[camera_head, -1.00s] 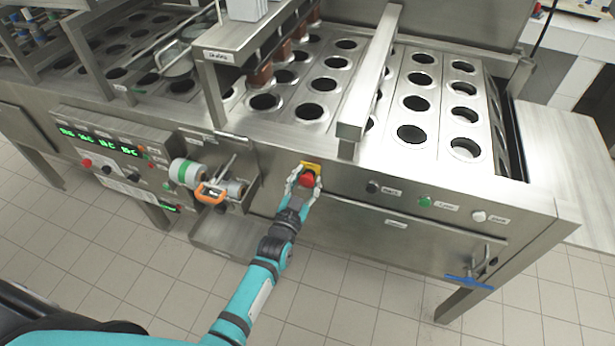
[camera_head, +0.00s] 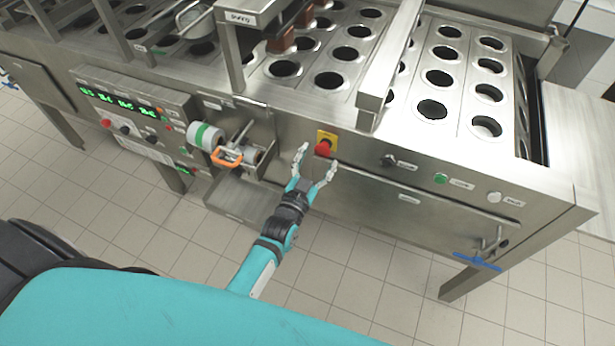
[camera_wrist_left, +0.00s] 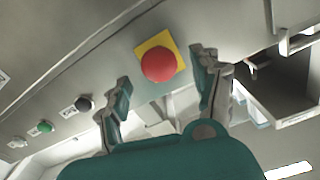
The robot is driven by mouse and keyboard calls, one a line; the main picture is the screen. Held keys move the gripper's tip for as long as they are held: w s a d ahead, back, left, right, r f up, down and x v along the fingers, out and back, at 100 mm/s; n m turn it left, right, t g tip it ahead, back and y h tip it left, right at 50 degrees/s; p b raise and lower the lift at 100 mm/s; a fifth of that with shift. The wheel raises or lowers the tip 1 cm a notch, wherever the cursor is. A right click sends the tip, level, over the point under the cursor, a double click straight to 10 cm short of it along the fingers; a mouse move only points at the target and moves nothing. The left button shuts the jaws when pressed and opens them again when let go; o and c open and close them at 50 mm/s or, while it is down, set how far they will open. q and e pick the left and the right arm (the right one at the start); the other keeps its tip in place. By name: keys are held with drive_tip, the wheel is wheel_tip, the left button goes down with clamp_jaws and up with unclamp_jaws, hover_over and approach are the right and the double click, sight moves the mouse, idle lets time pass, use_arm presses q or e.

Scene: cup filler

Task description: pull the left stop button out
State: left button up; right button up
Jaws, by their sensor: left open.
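The stop button (camera_head: 323,148) is a red mushroom head on a yellow square plate, on the front panel of the steel machine. In the left wrist view the red button (camera_wrist_left: 158,65) shows above and between the fingertips. My left gripper (camera_head: 316,158) is open, its two fingers spread just below and in front of the button. The fingers look apart from the button, with nothing between them. In the left wrist view the gripper (camera_wrist_left: 163,85) also shows open and empty. My right gripper does not show.
A black knob (camera_head: 388,160), a green button (camera_head: 440,178) and a white button (camera_head: 494,197) sit to the right on the panel. A roll holder with an orange handle (camera_head: 228,158) juts out at left. A blue-handled valve (camera_head: 477,261) is low right. Tiled floor in front is clear.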

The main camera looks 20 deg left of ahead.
use_arm(q)
drive_tip(key=s, duration=0.8)
drive_tip(key=shift+s+a, duration=0.15)
drive_tip(key=shift+s, duration=0.25)
